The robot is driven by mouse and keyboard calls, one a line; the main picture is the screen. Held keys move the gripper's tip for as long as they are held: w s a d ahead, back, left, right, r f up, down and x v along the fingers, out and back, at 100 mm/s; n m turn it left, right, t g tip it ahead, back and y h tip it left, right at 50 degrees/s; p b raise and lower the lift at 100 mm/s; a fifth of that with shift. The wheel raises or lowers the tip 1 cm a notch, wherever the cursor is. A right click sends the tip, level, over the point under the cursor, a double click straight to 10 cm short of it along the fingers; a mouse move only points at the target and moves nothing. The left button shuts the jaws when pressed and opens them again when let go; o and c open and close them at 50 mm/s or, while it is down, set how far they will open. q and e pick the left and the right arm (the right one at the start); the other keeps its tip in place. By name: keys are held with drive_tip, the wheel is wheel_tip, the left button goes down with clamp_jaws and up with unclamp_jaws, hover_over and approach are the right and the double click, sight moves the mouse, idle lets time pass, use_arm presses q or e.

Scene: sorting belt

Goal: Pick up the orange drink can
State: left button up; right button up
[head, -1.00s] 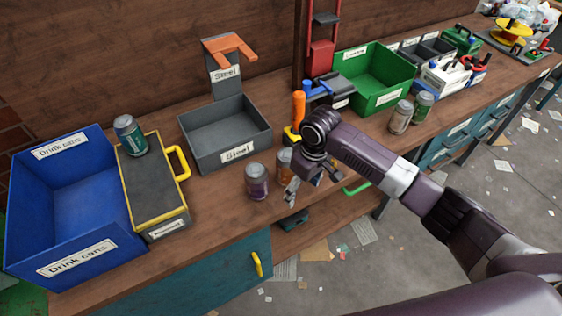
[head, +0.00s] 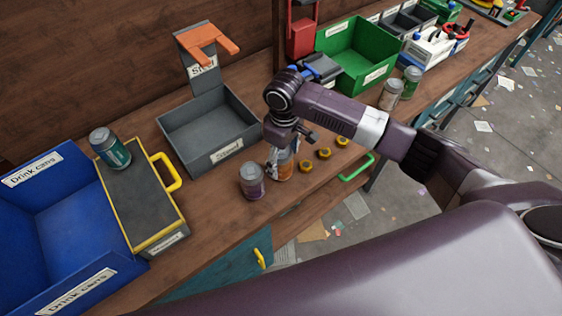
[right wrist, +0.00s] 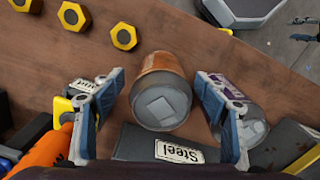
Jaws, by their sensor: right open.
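The orange drink can (head: 285,168) stands upright on the wooden bench, just right of a purple can (head: 252,182). My right gripper (head: 281,158) is at the upper part of the orange can and partly hides it. In the right wrist view the orange can (right wrist: 163,68) shows its grey end between the two spread fingers of my right gripper (right wrist: 160,118). Gaps show between the can and both fingers. The purple can (right wrist: 247,122) is close beside the right-hand finger there. My left gripper is not in view.
A grey Steel bin (head: 170,133) stands behind the cans. A blue Drink cans bin (head: 25,195) is at left, beside a yellow-edged box (head: 150,210) bearing a green can (head: 110,149). Yellow nuts (head: 324,153) lie right of the orange can. A green bin (head: 330,45) is behind.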

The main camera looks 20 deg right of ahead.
wheel_tip(320, 180, down, 4)
drive_tip(key=shift+a+f+p, duration=0.15)
drive_tip(key=shift+f+p, duration=0.1)
drive_tip(key=shift+p, duration=0.15)
drive_tip(key=c, duration=0.9)
